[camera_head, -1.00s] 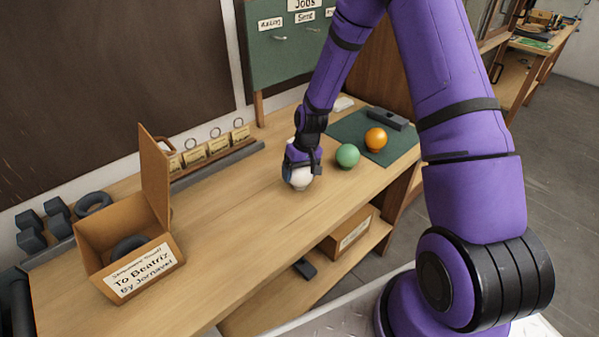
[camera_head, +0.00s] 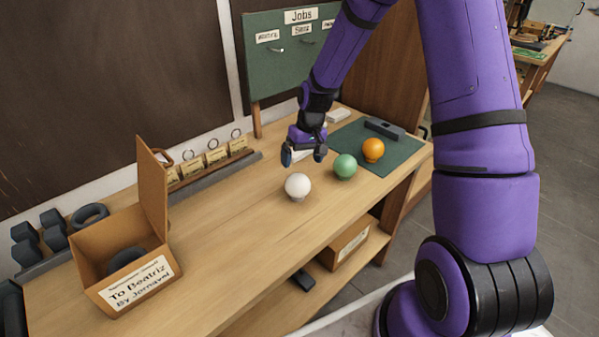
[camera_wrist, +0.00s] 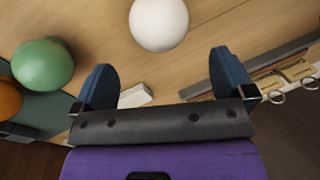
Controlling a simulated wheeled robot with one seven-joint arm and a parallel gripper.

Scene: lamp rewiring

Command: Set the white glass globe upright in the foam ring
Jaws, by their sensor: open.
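The white glass globe (camera_head: 297,185) stands on the wooden bench, its short neck down; it also shows at the top of the wrist view (camera_wrist: 159,22). My gripper (camera_head: 304,156) is above and behind the globe, apart from it. Its two blue fingers (camera_wrist: 165,78) are spread with nothing between them. A dark ring (camera_head: 126,259), which looks like the foam ring, lies inside the open cardboard box (camera_head: 92,240) at the left of the bench. The box's front wall hides part of it.
A green globe (camera_head: 344,167) and an orange globe (camera_head: 373,150) are right of the white one, by a green mat (camera_head: 402,153). Another dark ring (camera_head: 89,215) and dark weights are behind the box. The box's raised flap (camera_head: 153,200) stands tall. The bench between box and globe is clear.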

